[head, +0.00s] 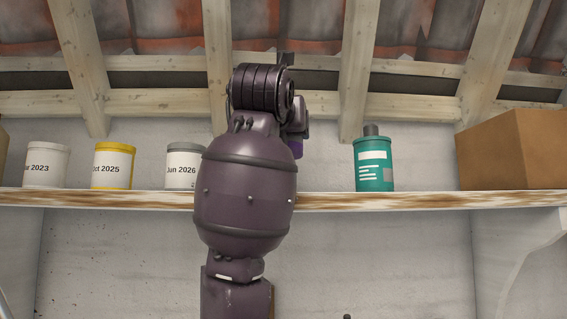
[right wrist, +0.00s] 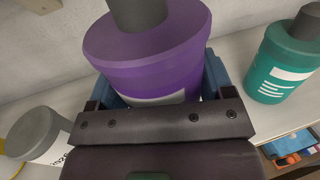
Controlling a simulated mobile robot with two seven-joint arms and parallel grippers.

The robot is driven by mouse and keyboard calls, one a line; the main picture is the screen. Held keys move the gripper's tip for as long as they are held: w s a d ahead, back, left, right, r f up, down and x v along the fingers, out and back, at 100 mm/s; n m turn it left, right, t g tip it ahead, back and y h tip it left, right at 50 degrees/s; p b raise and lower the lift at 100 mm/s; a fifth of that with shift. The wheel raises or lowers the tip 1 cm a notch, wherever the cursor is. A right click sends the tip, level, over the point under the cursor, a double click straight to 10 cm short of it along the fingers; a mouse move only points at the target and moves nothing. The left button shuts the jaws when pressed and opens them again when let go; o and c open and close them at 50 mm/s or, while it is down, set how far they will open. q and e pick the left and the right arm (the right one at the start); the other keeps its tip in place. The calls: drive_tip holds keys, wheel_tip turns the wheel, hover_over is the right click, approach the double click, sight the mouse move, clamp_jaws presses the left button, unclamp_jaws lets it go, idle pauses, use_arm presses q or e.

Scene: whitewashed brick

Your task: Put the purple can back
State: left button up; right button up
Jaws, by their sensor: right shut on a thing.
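The purple can (right wrist: 150,55), with a dark cap and part of a pale label, stands between the blue-lined fingers of my right gripper (right wrist: 160,97) in the right wrist view. The gripper is shut on it. In the head view only a sliver of the purple can (head: 296,149) shows beside my right arm, which hides the rest. It is over the shelf (head: 420,200), between the grey-lidded "Jun 2026" can (head: 183,168) and the teal can (head: 373,165). I cannot tell whether its base touches the shelf. My left gripper is not in view.
A yellow-banded "Oct 2025" can (head: 113,168) and a white 2023 can (head: 47,167) stand farther left. A cardboard box (head: 512,150) stands at the right. The shelf right of the teal can is free up to the box. Sloping roof beams (head: 355,65) hang above.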

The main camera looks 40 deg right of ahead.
drive_tip(key=shift+f, duration=3.1)
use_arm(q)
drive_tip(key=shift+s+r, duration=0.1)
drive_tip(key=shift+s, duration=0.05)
use_arm(e)
drive_tip(key=shift+f, duration=0.1)
drive_tip(key=shift+f, duration=0.25)
drive_tip(key=o, duration=1.4)
drive_tip(key=shift+r, duration=0.15)
drive_tip(key=shift+s+a, duration=0.2)
use_arm(q)
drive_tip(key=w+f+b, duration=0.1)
drive_tip(key=b, duration=0.2)
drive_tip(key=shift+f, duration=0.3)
use_arm(e)
drive_tip(key=v, duration=1.1)
drive_tip(key=shift+s, duration=0.2)
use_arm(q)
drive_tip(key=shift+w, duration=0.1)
use_arm(e)
drive_tip(key=shift+a+r, duration=0.1)
